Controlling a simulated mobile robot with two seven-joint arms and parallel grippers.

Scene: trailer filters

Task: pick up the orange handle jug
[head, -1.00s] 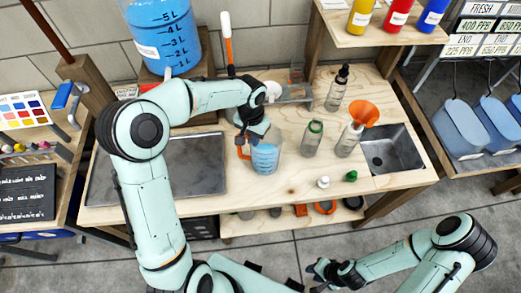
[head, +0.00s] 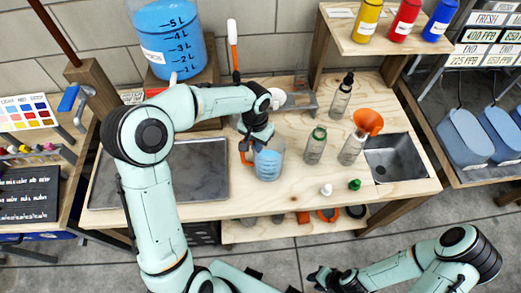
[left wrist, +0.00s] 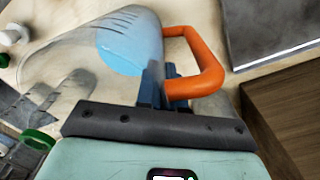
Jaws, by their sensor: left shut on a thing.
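The orange handle jug (head: 269,164) is a clear jug with blue liquid and an orange handle. It is upright on or just above the wooden workbench, right of the dark slab; I cannot tell whether its base touches. My left gripper (head: 249,148) reaches it from above and is shut on the orange handle. In the left wrist view the blue fingers (left wrist: 165,88) are at the orange handle (left wrist: 205,62), with the clear jug body to the left. My right gripper (head: 318,278) hangs low in front of the bench, away from the jug; its finger opening is too small to tell.
Right of the jug stand a green-necked bottle (head: 316,147), a bottle with an orange funnel (head: 367,122) and a dropper bottle (head: 341,97). White (head: 326,190) and green (head: 354,185) caps lie in front. A sink (head: 392,160) is at right, a large blue tank (head: 168,40) behind.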

